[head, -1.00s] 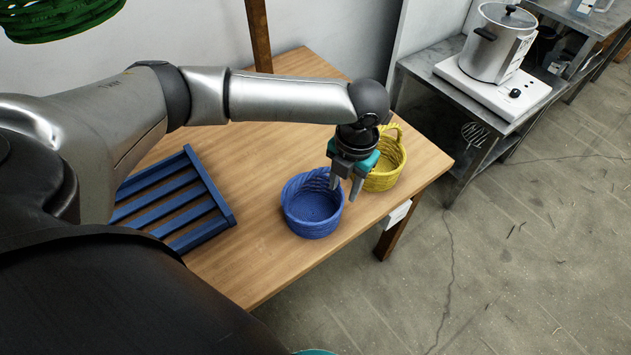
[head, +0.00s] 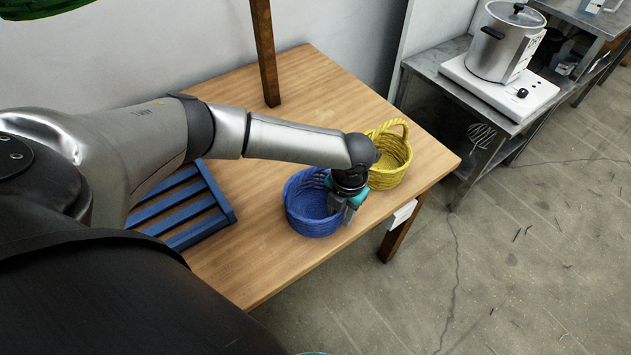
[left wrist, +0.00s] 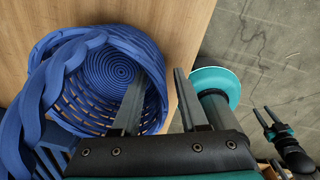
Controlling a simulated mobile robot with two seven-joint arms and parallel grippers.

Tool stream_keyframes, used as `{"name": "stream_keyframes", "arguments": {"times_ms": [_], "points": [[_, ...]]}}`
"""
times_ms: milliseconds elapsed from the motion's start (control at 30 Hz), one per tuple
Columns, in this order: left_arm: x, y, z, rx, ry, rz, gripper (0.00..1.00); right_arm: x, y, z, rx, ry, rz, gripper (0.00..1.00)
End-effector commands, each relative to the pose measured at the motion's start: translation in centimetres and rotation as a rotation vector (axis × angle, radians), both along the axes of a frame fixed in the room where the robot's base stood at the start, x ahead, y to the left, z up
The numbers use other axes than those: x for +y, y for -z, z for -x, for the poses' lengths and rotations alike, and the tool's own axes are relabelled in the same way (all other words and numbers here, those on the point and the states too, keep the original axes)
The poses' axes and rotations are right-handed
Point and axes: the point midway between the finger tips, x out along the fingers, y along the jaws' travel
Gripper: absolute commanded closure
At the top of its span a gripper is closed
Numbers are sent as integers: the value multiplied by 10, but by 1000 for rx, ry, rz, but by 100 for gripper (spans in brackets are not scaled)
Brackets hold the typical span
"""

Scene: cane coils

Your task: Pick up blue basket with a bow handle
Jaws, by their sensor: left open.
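The blue basket (head: 303,214) stands upright on the wooden table near its front right edge. In the left wrist view its woven bowl (left wrist: 105,75) opens towards the camera, and its thick twisted bow handle (left wrist: 36,95) arches at the left. My left gripper (head: 342,218) is open at the basket's right rim. In the left wrist view one finger of this gripper (left wrist: 158,90) lies over the bowl and the other is outside the rim. I cannot tell whether either finger touches it. My right gripper (left wrist: 265,114) shows small and empty, its fingers apart, over the floor.
A yellow basket (head: 394,166) stands just behind and right of the blue one. A blue slatted crate (head: 190,213) lies left on the table (head: 265,262). A green basket (head: 35,8) shows at top left.

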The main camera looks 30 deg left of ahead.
Motion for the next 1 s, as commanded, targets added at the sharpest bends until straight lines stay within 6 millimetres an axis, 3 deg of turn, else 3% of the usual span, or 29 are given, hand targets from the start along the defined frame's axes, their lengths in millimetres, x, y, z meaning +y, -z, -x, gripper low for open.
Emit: {"name": "stream_keyframes", "arguments": {"times_ms": [167,533,1000], "points": [[0,0,0,0,0,0,58,0,0,0,-1,0,0,57],[0,-1,0,0,-1,0,100,0,0,-1,-1,1,0,57],[0,-1,0,0,-1,0,100,0,0,-1,-2,1,-1,57]]}}
